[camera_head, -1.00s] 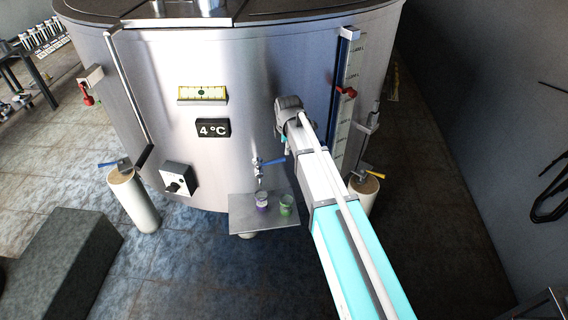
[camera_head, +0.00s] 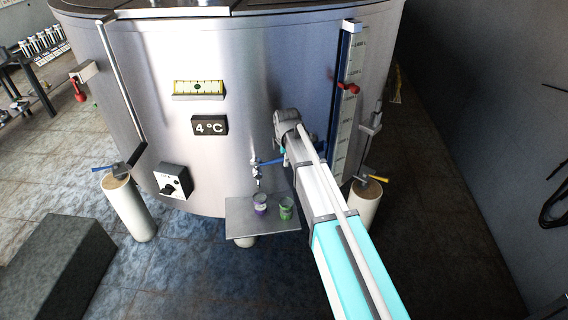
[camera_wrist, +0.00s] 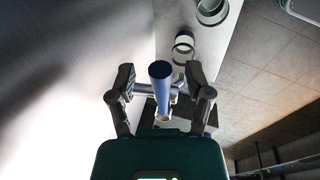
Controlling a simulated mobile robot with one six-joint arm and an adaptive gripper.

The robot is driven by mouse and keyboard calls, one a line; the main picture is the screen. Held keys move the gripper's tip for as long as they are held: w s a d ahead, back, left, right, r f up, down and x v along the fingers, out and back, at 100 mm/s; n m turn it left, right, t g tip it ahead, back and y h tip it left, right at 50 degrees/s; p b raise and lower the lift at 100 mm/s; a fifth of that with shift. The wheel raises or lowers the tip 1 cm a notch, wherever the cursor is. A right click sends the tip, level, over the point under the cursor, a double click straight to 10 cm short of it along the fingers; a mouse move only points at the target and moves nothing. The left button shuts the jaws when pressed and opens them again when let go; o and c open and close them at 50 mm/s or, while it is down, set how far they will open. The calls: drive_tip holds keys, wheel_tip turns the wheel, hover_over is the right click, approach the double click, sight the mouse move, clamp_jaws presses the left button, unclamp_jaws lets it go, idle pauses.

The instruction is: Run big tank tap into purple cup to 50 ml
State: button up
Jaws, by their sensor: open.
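The tap (camera_head: 258,170) with a blue lever sticks out of the big tank (camera_head: 240,65). The purple cup (camera_head: 260,203) stands upright on the small shelf (camera_head: 250,231), below the tap spout. In the wrist view my gripper (camera_wrist: 159,76) is open, with one finger on each side of the blue lever (camera_wrist: 160,72). Gaps show between the fingers and the lever. The cup nearer the tap (camera_wrist: 183,46) also shows there, its colour hard to tell. The cup's liquid level cannot be read. In the head view my arm mostly hides my gripper.
A green cup (camera_head: 286,208) stands on the shelf right of the purple one. A control box (camera_head: 174,182) and a 4 °C display (camera_head: 210,125) are on the tank front. Pale tank legs (camera_head: 129,208) stand at both sides. A dark block (camera_head: 58,262) lies on the floor at left.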

drive_tip(key=shift+w+f+b, duration=0.1)
drive_tip(key=shift+f+b, duration=0.25)
drive_tip(key=shift+f, duration=0.2)
clamp_jaws()
